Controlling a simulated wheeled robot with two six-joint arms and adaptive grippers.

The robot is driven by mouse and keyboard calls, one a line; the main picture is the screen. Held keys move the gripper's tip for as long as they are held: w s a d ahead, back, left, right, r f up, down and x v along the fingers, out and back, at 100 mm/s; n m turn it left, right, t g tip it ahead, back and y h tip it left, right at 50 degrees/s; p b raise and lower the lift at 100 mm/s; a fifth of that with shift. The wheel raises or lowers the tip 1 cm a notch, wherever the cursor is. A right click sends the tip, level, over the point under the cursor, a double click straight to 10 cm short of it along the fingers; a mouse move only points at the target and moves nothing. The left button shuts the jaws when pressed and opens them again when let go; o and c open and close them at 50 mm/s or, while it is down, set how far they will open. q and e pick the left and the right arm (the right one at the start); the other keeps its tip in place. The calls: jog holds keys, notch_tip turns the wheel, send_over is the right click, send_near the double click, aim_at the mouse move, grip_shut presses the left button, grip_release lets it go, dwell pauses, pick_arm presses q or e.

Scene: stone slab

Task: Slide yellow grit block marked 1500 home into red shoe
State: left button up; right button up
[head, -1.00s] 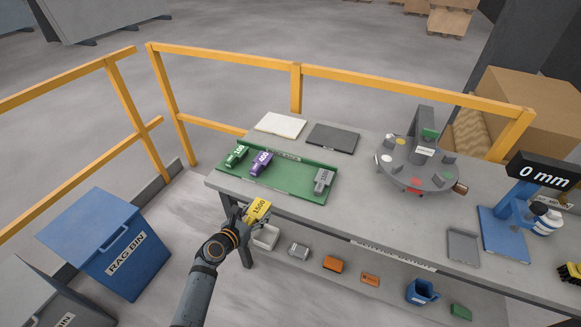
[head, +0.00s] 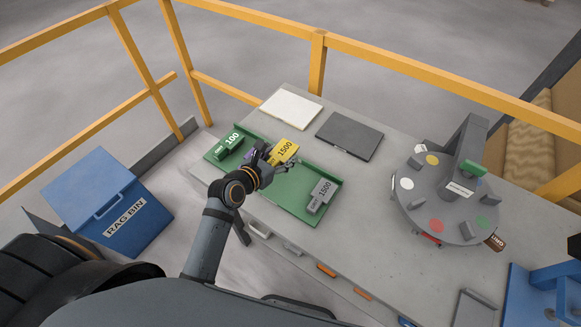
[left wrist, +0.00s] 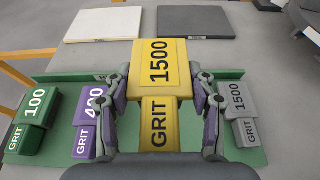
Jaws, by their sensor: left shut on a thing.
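The yellow grit block marked 1500 (head: 284,150) is held in my left gripper (head: 272,163), above the green tray (head: 286,193). The left wrist view shows the yellow block (left wrist: 157,70) upright in the picture between the two fingers (left wrist: 158,110), its lettering facing the camera. The red shoe is not clearly made out; a red spot (head: 437,226) and a red part at the rim (head: 431,239) show on the round grey turntable (head: 411,208) at the right. My right gripper is not in view.
The tray holds a green 100 block (head: 231,143), a purple 400 block (left wrist: 92,115) partly hidden by my gripper, and a grey 1500 block (head: 321,194). White (head: 291,105) and dark (head: 349,135) plates lie behind. Bare bench lies between tray and turntable.

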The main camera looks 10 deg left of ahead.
aim_at(282, 179)
pick_arm(q)
jog(key=shift+s+r, duration=0.1)
jog(key=shift+s, duration=0.3)
jog(key=shift+w+f, duration=0.15)
jog(key=shift+f, duration=0.75)
jog(key=shift+w+d+f, duration=0.1)
jog(key=shift+w+f, duration=0.15)
jog(key=shift+f, duration=0.7)
jog(key=shift+w+f+b, duration=0.1)
jog(key=shift+f+b, duration=0.25)
jog(key=shift+f, duration=0.45)
notch_tip(282, 179, down, 4)
jog(key=shift+r, duration=0.1)
jog(key=shift+f, duration=0.3)
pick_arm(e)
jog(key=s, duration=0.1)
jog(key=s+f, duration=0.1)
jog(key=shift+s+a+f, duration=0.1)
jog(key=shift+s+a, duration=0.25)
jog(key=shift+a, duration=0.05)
